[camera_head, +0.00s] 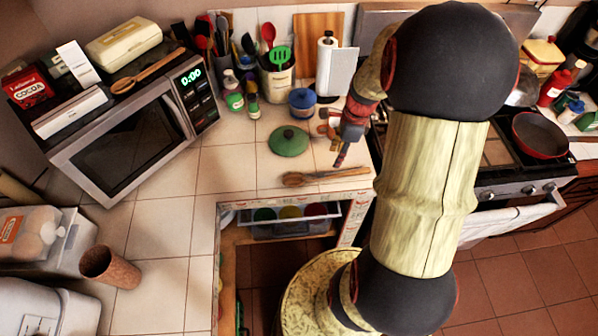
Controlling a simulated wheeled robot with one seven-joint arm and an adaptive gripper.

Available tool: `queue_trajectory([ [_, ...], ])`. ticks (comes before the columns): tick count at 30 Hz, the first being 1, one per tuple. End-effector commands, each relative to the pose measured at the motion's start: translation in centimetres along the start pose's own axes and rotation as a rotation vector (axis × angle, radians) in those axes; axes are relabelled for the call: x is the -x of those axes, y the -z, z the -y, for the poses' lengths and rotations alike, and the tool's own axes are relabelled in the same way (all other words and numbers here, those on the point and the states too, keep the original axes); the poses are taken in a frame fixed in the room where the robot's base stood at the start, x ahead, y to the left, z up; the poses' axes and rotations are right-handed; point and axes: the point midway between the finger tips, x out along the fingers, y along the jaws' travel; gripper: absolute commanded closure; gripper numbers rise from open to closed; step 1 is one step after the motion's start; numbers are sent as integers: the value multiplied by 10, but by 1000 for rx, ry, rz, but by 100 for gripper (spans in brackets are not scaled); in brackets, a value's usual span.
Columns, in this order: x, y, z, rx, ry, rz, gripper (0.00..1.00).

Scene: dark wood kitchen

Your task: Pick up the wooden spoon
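A wooden spoon (325,175) lies flat on the white tiled counter near its front edge, bowl to the left and handle to the right. A second wooden spoon (148,71) lies on top of the microwave at the left. My gripper (340,157) points down above the counter, just behind the handle of the counter spoon. It appears apart from the spoon, though its exact height is unclear. The fingers are small and seen edge-on, so their opening is unclear.
A green lid (289,141) lies behind the counter spoon, with a blue pot (302,102) beyond. A utensil holder (277,78) and paper towel roll (326,62) stand at the back. The microwave (130,136) is left. An open drawer (285,214) sits below the counter edge.

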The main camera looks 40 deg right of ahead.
Motion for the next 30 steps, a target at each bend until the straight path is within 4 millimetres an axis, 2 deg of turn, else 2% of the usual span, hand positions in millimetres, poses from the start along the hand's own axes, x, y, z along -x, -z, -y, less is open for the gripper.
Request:
queue_trajectory([
  [6,1,0,-13,182,-49,4,63],
  [11,-2,0,-16,241,-58,8,63],
  [23,-38,-1,-19,247,-59,8,63],
  [30,-72,-1,-22,246,-58,8,63],
])
